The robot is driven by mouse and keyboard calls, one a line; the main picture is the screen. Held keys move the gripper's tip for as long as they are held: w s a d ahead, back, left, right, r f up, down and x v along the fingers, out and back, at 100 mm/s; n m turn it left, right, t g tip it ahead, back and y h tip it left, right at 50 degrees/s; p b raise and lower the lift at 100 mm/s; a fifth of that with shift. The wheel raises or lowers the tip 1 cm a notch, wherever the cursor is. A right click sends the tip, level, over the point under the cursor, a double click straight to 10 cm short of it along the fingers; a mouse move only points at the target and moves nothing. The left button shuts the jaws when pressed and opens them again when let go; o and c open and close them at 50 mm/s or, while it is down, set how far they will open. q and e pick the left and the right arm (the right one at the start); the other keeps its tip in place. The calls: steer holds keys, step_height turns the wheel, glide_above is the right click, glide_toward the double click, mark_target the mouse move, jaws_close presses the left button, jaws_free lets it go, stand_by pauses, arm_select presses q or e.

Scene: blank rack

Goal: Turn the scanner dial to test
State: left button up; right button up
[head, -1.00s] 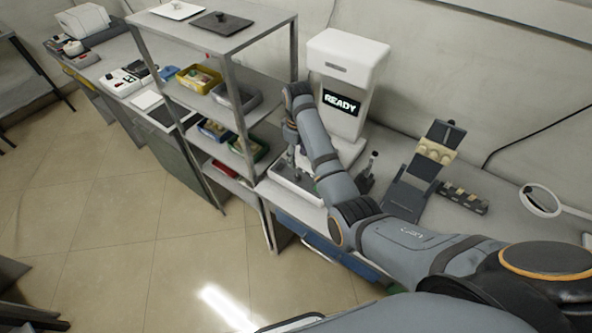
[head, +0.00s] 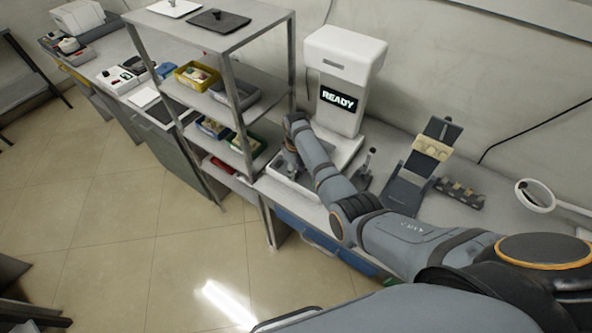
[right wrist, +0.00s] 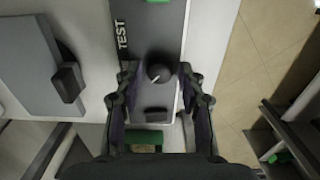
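The scanner (head: 338,85) is a white upright machine on the bench, with a lit screen reading READY. In the right wrist view a round black dial (right wrist: 160,73) with a short white pointer mark sits on a dark grey panel (right wrist: 157,32). The word TEST (right wrist: 121,34) is printed on the panel, above and left of the dial. The pointer appears to slant down-left. My right gripper (right wrist: 158,72) is open, one fingertip on each side of the dial, with visible gaps. In the head view my right arm mostly hides it and the dial. My left gripper is not in view.
A metal shelf rack (head: 240,100) with coloured bins stands close left of the scanner. A dark stand (head: 415,175) and a small slotted block (head: 460,193) are to its right, with a magnifier ring (head: 538,195) farther right. A black-handled grey plate (right wrist: 40,70) lies beside the panel.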

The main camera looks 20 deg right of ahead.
jaws_close()
steer(key=shift+r, duration=0.1)
steer(key=m+p, duration=0.1)
steer(key=m, duration=0.2)
steer(key=shift+r+p, duration=0.1)
steer(key=shift+p, duration=0.25)
steer(key=m+p, duration=0.1)
steer(key=m, duration=0.2)
steer(key=shift+m, duration=0.3)
steer(key=m+p, duration=0.1)
steer(key=m, duration=0.4)
steer(key=shift+m, duration=0.3)
steer(key=m+p, duration=0.1)
steer(key=m, duration=0.4)
steer(key=shift+m, duration=0.3)
